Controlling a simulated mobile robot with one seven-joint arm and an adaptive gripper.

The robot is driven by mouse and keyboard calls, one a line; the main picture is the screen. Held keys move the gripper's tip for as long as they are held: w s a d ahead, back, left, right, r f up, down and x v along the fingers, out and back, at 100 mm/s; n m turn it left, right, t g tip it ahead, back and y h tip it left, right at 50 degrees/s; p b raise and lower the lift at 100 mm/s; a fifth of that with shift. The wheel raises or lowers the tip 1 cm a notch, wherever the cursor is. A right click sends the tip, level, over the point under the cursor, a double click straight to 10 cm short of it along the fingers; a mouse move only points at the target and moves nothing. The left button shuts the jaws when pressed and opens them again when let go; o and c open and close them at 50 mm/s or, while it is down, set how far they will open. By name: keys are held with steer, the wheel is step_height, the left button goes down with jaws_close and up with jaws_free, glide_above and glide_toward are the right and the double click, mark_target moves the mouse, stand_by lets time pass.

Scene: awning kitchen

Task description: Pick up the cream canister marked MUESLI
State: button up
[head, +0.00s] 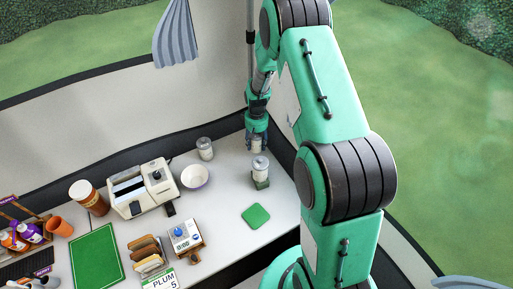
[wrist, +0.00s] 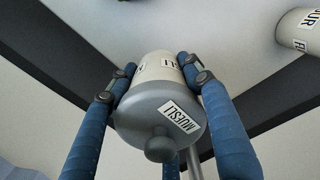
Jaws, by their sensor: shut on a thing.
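The cream canister marked MUESLI (wrist: 157,75) has a grey lid with a dark knob and a MUESLI label; in the wrist view it sits between blue fingers. My gripper (wrist: 158,72) is shut on its sides, with the lid facing the camera. In the head view my gripper (head: 257,132) is at the back right of the counter, with the pale canister (head: 257,147) just under it and partly hidden by the fingers. I cannot tell whether its base touches the counter.
Another labelled canister (wrist: 300,30) is close by at the upper right of the wrist view. A white bowl (head: 194,176) and toaster (head: 142,188) are further left. A green square (head: 256,216) lies nearer.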

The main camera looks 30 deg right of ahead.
mark_target(256, 137)
steer(key=shift+r, duration=1.9)
